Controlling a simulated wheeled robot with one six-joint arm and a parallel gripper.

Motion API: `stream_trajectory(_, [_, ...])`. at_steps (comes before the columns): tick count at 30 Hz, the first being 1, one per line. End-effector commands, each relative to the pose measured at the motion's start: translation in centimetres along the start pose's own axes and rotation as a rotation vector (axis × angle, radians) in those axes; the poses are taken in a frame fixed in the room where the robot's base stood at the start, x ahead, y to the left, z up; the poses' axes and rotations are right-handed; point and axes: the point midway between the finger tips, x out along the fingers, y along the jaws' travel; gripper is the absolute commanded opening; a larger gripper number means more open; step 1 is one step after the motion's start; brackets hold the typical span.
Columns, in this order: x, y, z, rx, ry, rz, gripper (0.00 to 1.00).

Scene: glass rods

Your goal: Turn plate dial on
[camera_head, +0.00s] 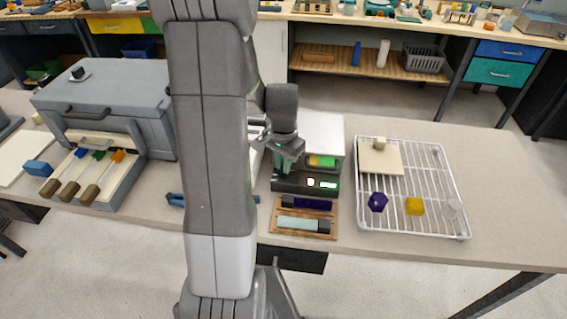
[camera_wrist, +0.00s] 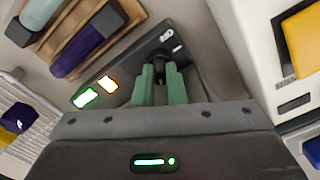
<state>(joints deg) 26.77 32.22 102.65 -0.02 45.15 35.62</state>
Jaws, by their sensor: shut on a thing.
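The plate (camera_head: 323,132) is a light grey block with a dark front panel (camera_head: 290,183), left of the wire rack. The panel carries a lit green display (camera_head: 329,185) and a smaller lit white-orange one beside it; the green display also shows in the wrist view (camera_wrist: 86,97). The dark dial (camera_wrist: 164,66) shows between my fingertips in the wrist view, partly hidden by them. My gripper (camera_wrist: 163,84) has green fingers shut on the dial. In the head view my gripper (camera_head: 284,162) is at the panel's left part, where it hides the dial.
A wooden tray (camera_head: 273,229) with dark purple and pale rods lies in front of the panel. A white wire rack (camera_head: 400,228) with small coloured pieces stands to the right. A grey box (camera_head: 105,105) and a holder with several handled rods are left. The table's right end is clear.

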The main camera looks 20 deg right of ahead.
Motion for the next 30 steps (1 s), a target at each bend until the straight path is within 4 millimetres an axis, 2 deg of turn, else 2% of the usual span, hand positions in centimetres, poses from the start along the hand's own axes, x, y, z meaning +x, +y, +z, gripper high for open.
stream_trajectory(4, [-0.08, -0.03, -0.06, 0.001, 0.002, -0.002, 0.0])
stream_trajectory(5, [-0.08, -0.04, -0.07, 0.001, 0.002, -0.002, 0.17])
stream_trajectory(7, [-0.08, -0.03, -0.06, 0.001, 0.002, -0.001, 0.3])
stream_trajectory(8, [-0.07, -0.03, -0.06, 0.001, 0.002, -0.001, 0.33])
stream_trajectory(22, [-0.09, -0.06, -0.07, -0.019, 0.002, -0.002, 0.33])
stream_trajectory(30, [-0.27, -0.02, -0.01, -0.214, 0.0, 0.0, 0.33])
